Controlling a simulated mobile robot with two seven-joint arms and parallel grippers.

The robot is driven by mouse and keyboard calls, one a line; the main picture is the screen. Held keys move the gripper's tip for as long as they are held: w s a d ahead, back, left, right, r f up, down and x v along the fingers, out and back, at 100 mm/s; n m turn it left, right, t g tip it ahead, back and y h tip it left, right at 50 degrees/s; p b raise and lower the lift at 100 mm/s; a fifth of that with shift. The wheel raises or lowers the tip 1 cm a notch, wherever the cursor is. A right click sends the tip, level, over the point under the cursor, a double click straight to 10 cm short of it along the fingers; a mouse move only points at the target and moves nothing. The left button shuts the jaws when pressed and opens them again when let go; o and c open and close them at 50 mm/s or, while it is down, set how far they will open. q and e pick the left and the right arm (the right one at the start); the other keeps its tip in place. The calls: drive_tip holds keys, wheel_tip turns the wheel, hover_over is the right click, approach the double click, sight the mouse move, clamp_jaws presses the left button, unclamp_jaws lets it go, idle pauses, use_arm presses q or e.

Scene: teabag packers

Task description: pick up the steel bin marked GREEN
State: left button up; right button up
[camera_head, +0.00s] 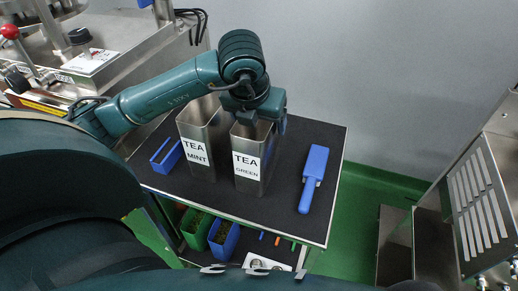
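The steel bin marked TEA GREEN (252,183) stands upright on the dark top of a small table (270,205). Its label faces me. My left arm reaches over from the left, and my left gripper (260,118) points down at the bin's open top. It covers the rear and right part of the rim. Whether the fingers are closed on the rim is not clear. A second steel bin, marked TEA MINT (203,165), stands close to its left.
A blue scoop (312,178) lies on the table to the right, with bare surface around it. A blue open tray (167,156) lies at the left. Green (194,236) and blue (223,240) containers sit below. Machines stand at left and right.

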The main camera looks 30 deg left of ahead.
use_arm(q)
drive_tip(key=c, duration=1.1)
drive_tip(key=shift+c, duration=0.2)
